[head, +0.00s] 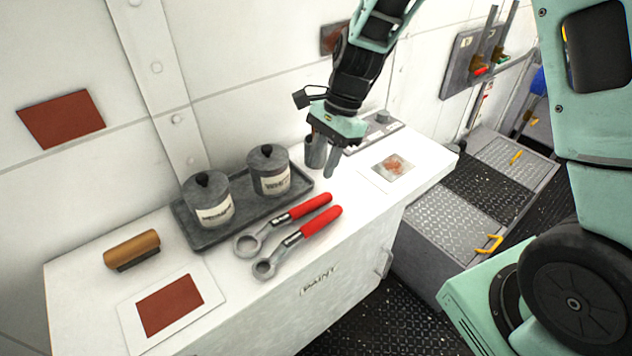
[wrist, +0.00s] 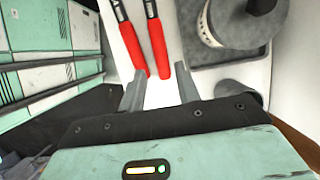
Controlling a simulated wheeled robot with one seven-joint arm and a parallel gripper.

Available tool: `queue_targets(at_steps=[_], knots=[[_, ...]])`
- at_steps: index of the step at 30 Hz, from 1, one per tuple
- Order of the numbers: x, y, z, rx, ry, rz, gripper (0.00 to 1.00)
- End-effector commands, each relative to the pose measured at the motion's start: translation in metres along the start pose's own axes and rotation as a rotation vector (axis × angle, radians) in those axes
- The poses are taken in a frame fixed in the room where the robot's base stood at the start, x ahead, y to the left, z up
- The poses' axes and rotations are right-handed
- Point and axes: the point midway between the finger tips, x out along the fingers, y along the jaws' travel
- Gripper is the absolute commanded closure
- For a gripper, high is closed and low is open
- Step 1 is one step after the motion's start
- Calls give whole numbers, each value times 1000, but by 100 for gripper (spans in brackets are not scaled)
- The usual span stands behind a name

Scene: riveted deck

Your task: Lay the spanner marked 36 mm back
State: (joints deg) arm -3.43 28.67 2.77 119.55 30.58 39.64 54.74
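Two ring spanners with red handles lie side by side on the white cabinet top. The rear one (head: 284,220) has its ring end by the dark tray, and the front one (head: 298,241) lies nearer the cabinet's front edge. Their size marks are not legible to me, so I cannot tell which is 36 mm. In the wrist view the two red handles (wrist: 130,45) (wrist: 158,45) point toward my gripper (wrist: 160,88). My gripper is open and empty, its fingers apart just beyond the handle ends. In the head view my gripper (head: 331,165) is above the cabinet, right of the handles.
A dark tray (head: 190,234) holds two labelled lidded pots (head: 207,200) (head: 268,171). A grey cup (head: 315,152) stands close beside my gripper. A wooden-handled brush (head: 132,249) and a red-brown sample card (head: 170,305) lie left. Another card (head: 392,168) lies right.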

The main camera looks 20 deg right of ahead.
Motion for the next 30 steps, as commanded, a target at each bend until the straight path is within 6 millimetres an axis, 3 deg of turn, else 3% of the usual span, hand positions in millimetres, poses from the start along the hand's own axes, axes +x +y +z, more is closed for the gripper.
queue_targets(at_steps=[7,10,14,16,19,24,30], knots=[[-27,1,2,-12,1,1,67],[-31,12,24,-143,11,15,67],[-33,56,81,-577,52,61,67],[-33,89,110,-880,83,99,67],[-31,136,137,-1290,128,161,67],[-29,191,152,-1786,193,256,67],[-28,208,153,-1959,216,297,67]])
